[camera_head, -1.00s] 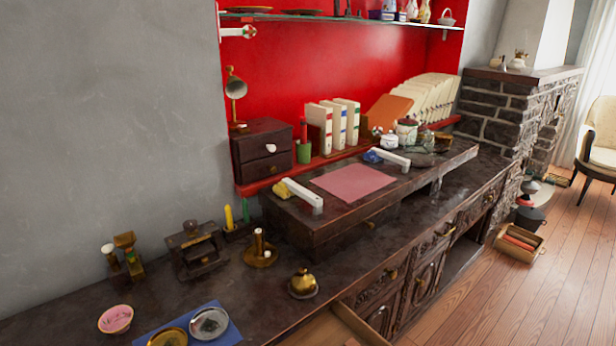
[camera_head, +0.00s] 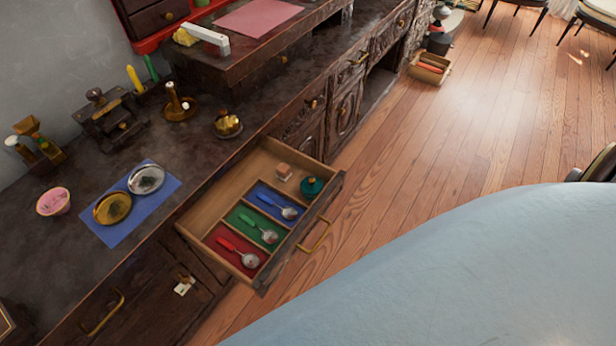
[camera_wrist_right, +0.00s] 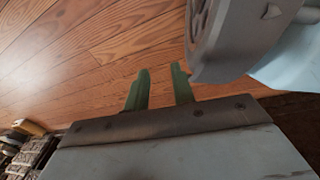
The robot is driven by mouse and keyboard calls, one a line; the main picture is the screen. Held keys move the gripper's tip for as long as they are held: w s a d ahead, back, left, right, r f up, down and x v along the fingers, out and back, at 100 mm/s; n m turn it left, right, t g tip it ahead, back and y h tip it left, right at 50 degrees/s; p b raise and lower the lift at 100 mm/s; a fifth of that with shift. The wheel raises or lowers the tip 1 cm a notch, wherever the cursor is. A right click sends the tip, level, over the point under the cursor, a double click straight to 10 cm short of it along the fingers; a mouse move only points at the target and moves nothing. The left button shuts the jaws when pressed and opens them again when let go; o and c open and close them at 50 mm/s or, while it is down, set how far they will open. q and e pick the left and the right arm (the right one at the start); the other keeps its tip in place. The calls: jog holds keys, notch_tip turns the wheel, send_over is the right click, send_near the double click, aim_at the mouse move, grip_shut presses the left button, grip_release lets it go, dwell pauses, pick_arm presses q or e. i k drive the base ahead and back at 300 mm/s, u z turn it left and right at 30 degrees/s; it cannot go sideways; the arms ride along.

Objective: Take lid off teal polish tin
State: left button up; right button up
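A round teal tin (camera_head: 312,187) sits in the far right compartment of the open drawer (camera_head: 290,238). A small knob-like part shows on its top; I cannot tell where the lid meets the body. My right gripper (camera_wrist_right: 160,85) shows in the right wrist view with two green fingers apart and nothing between them, over the wood floor. It does not show in the head view. My left gripper is not in view.
The drawer also holds a small block (camera_head: 284,171) and blue, green and red compartments with spoons. The cabinet top (camera_head: 150,140) carries a blue mat (camera_head: 128,222) with two dishes and a brass bell-like piece (camera_head: 227,124). A large pale blue surface (camera_head: 470,280) fills the lower right.

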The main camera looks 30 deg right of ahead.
aim_at(311, 186)
jog(key=k, duration=0.5)
jog(key=z, duration=0.75)
jog(key=i, duration=0.5)
jog(key=u, duration=0.05)
